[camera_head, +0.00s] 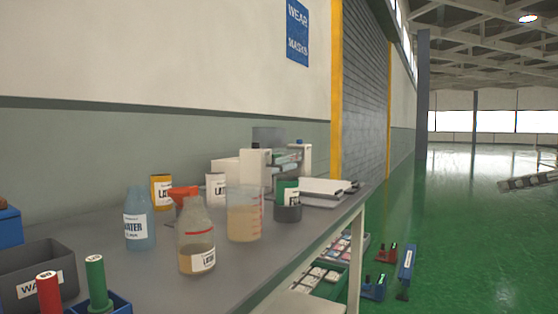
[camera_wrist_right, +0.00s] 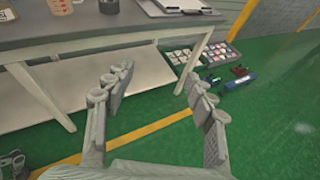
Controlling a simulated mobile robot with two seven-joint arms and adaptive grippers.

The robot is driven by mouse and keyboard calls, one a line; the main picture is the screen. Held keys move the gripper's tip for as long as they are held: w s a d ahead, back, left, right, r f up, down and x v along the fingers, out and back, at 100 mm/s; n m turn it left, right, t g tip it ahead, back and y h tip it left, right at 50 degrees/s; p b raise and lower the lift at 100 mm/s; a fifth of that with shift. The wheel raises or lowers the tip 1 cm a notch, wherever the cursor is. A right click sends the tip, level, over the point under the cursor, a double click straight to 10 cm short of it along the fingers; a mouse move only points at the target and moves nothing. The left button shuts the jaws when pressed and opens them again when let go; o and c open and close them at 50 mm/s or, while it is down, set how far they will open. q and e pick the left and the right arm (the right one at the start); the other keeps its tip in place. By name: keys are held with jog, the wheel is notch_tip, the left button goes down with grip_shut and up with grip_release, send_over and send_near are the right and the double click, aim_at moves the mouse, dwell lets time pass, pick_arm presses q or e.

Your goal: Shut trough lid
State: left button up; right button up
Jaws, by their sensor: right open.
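A white bench apparatus (camera_head: 262,165) with a grey upright panel (camera_head: 268,137) stands at the far end of the table. It may be the trough with its lid, but it is too small and partly hidden to tell. My right gripper (camera_wrist_right: 160,78) is open and empty in the right wrist view, above the green floor in front of the table. In the head view a grey part of it (camera_head: 528,182) shows at the right edge, well away from the table. My left gripper is not in view.
Crates (camera_head: 324,274) stand on the floor near the table leg.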

jog(key=shift+s+d, duration=0.15)
jog(key=shift+d, duration=0.25)
